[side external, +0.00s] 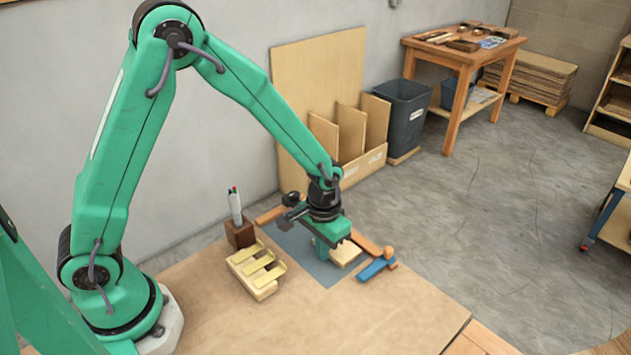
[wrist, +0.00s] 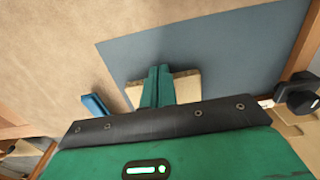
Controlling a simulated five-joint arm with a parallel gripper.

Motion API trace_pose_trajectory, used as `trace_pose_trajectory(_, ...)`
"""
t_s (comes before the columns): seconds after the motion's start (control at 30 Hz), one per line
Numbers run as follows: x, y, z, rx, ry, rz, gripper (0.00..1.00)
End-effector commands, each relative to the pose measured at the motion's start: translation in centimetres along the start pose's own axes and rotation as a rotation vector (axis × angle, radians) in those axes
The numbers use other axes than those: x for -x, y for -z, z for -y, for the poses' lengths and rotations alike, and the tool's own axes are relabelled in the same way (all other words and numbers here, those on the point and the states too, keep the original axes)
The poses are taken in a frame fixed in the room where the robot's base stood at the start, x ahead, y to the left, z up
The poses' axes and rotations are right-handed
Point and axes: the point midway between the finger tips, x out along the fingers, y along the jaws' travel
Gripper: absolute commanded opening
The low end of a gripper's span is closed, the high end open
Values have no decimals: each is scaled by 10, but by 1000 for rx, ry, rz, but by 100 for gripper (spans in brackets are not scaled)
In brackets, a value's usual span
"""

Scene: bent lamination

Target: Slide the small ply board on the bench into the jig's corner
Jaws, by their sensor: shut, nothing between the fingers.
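The small ply board (side external: 347,253) lies on the blue-grey mat (side external: 316,268), partly hidden under my gripper. In the wrist view the board (wrist: 187,87) shows on both sides of the fingers. The jig's wooden rails show at left (side external: 270,215) and right (side external: 365,241) of my gripper; my wrist hides where they would meet. One rail (wrist: 304,45) runs along the right side of the wrist view. My gripper (side external: 331,245) points down over the board, its fingers (wrist: 157,88) shut with nothing between them. I cannot tell whether the fingertips touch the board.
A blue tool with a wooden knob (side external: 377,267) lies just right of the board. A pale block with yellow strips (side external: 257,270) stands left of the mat, with a pen holder (side external: 239,233) behind it. The front of the bench (side external: 330,320) is clear.

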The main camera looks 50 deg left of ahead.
Motion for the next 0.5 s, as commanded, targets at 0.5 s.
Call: trace_pose_trajectory(0.5, 0, 8, 0, 0, 0, -1, 0)
